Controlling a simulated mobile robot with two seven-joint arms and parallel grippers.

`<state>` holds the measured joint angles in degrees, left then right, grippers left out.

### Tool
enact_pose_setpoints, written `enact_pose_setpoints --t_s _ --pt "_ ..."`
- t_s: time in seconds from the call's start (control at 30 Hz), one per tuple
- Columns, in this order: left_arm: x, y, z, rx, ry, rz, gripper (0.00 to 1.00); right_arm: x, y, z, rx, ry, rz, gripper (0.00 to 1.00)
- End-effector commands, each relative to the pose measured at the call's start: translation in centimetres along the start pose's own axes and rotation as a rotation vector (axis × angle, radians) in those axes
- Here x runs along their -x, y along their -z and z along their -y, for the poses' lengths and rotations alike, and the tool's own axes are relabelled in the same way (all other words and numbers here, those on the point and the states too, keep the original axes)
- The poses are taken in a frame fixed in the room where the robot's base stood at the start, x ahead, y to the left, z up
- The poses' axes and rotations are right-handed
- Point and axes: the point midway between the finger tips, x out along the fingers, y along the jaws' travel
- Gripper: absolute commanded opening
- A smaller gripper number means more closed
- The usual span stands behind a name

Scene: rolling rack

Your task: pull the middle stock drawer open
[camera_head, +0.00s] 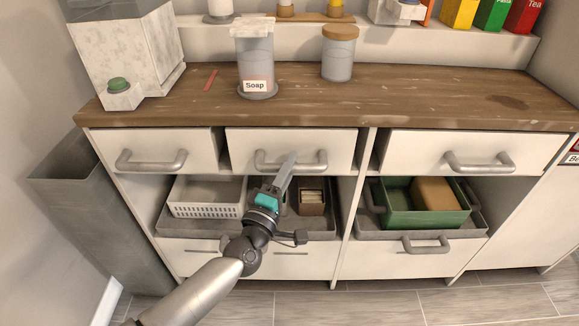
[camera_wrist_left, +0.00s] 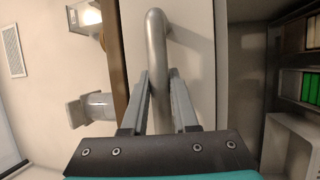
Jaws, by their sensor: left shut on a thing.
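The middle stock drawer (camera_head: 292,142) has a white front with a grey bar handle (camera_head: 313,163). It sits in the top row of the cabinet, between a left drawer and a right drawer. My left gripper (camera_head: 289,160) reaches up from below to that handle. In the left wrist view, the handle (camera_wrist_left: 156,38) runs between the two fingers of my left gripper (camera_wrist_left: 160,82), which are closed around it. The drawer front (camera_wrist_left: 195,60) lies just beyond. I cannot tell whether the drawer stands slightly out. My right gripper is not in view.
The left drawer (camera_head: 150,145) and right drawer (camera_head: 470,147) have similar handles. A Soap jar (camera_head: 256,62) and a lidded jar (camera_head: 338,57) stand on the wooden top (camera_head: 420,95). Trays with bins fill the shelf below. A grey bin (camera_head: 85,190) stands at the left.

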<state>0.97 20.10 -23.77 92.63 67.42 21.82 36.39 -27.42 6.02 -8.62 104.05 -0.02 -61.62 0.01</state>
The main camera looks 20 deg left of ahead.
Motion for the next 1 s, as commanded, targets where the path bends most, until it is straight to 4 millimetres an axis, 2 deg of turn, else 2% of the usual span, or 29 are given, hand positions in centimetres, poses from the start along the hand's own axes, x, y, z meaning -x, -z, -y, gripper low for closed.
enact_pose_setpoints --t_s 0.03,0.17,0.2,1.0 --pt "0.01 0.0 0.0 0.0 0.0 0.0 0.15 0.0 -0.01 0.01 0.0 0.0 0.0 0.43" --pt "0.02 0.0 0.0 0.0 0.0 0.0 0.01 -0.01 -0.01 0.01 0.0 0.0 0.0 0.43" --pt "0.02 0.0 0.0 0.0 0.0 0.0 0.0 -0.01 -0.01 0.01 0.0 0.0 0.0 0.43" --pt "0.02 0.0 0.01 0.0 0.0 0.0 0.0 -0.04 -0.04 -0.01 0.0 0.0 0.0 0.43"
